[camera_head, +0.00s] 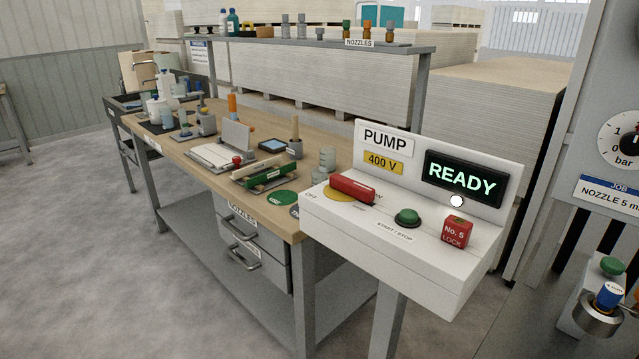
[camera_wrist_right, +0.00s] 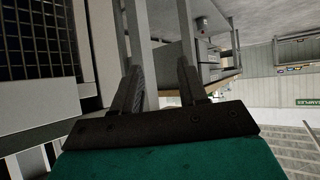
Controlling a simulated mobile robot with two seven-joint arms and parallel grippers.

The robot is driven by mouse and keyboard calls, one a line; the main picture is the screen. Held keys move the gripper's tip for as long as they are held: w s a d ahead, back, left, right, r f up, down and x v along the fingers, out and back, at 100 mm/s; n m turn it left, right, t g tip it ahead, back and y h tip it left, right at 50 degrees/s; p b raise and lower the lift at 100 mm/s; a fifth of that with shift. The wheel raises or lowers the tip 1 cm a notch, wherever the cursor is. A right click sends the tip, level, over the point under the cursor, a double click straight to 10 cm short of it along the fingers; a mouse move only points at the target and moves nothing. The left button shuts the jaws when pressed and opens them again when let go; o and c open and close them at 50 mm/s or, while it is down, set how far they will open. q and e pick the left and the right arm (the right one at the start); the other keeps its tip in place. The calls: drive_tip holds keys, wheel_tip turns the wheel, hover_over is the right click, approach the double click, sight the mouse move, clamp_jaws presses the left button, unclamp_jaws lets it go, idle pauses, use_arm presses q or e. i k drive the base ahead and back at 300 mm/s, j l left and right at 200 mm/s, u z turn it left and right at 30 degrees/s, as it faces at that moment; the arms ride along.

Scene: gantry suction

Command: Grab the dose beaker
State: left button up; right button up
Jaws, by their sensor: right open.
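I cannot pick out the dose beaker for certain. A small pale-blue, beaker-like vessel (camera_head: 167,118) stands among bottles at the far left end of the wooden workbench (camera_head: 222,189) in the head view, but it is too small to be sure. My right gripper (camera_wrist_right: 160,88) shows in the right wrist view with its two dark fingers apart and nothing between them. It is away from the bench top, and the view is turned over. Neither gripper shows in the head view.
A pump box (camera_head: 408,236) with a red lever (camera_head: 352,189), green button (camera_head: 407,217) and red lock (camera_head: 457,232) stands at the bench's near end. A shelf (camera_head: 330,44) runs above the bench's back. Grey drawers (camera_head: 250,240) hang below. The floor (camera_head: 80,240) at left is clear.

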sight(320, 181)
drive_tip(key=i+j+z, duration=0.1)
drive_tip(key=z, duration=0.45)
drive_tip(key=i+j+z, duration=0.2)
drive_tip(key=j, duration=0.3)
drive_tip(key=j+z, duration=0.25)
drive_tip(key=j, duration=0.2)
drive_tip(key=j+z, duration=0.3)
drive_tip(key=j, duration=2.55)
